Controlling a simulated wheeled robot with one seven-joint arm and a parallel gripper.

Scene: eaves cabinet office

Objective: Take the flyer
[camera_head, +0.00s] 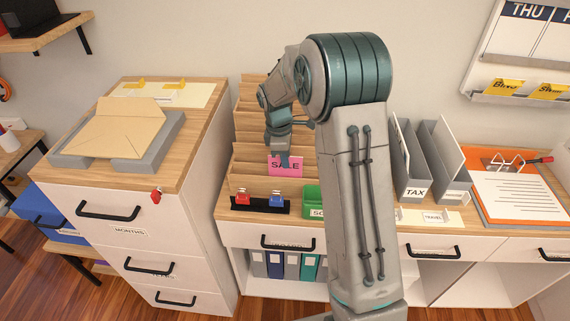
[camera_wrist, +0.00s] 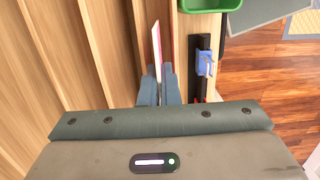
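The pink SALE flyer (camera_head: 285,169) stands upright at the front of the stepped wooden sorter (camera_head: 246,130) on the cabinet top. In the wrist view the flyer (camera_wrist: 156,45) is seen nearly edge-on, as a thin strip. My gripper (camera_head: 284,160) reaches down over the flyer's top edge. In the wrist view its two fingers (camera_wrist: 159,75) lie close together, one on each side of the flyer, and look shut on it. The flyer's lower edge seems to be within the sorter's front slot; how deep is hidden.
A black strip with red (camera_head: 243,196) and blue (camera_head: 276,199) clips sits just in front. A green box (camera_head: 313,202) is to the right, partly behind my arm. Grey TAX files (camera_head: 411,165) stand further right. A grey tray (camera_head: 74,160) with envelopes is on the left cabinet.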

